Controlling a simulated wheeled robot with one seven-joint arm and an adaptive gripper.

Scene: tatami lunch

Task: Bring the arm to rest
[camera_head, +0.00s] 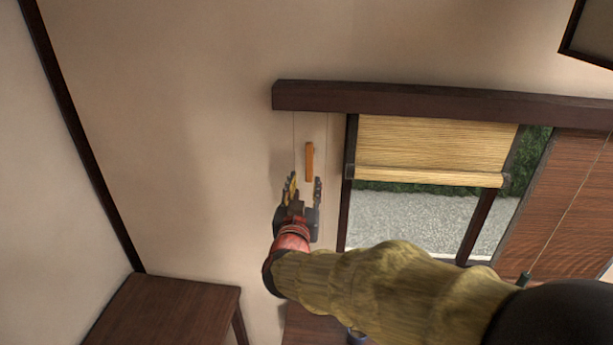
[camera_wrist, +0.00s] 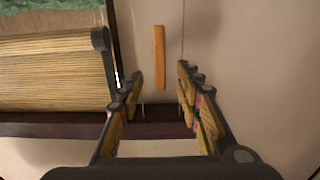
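My gripper (camera_head: 304,188) is open and raised in front of the wall, left of the window, with my arm stretched out from the lower right. An orange-brown wooden pull (camera_head: 309,162) hangs on a thin cord just beyond the fingertips. In the wrist view my gripper (camera_wrist: 158,82) has its fingers spread, and the wooden pull (camera_wrist: 159,57) shows beyond the gap between them. Nothing is held between the fingers.
A rolled bamboo blind (camera_head: 430,148) hangs partly lowered in the window, right of my gripper. A dark beam (camera_head: 440,101) runs above it. A wooden table (camera_head: 165,312) stands at the lower left. Another cord with a dark pull (camera_head: 524,279) hangs at the right.

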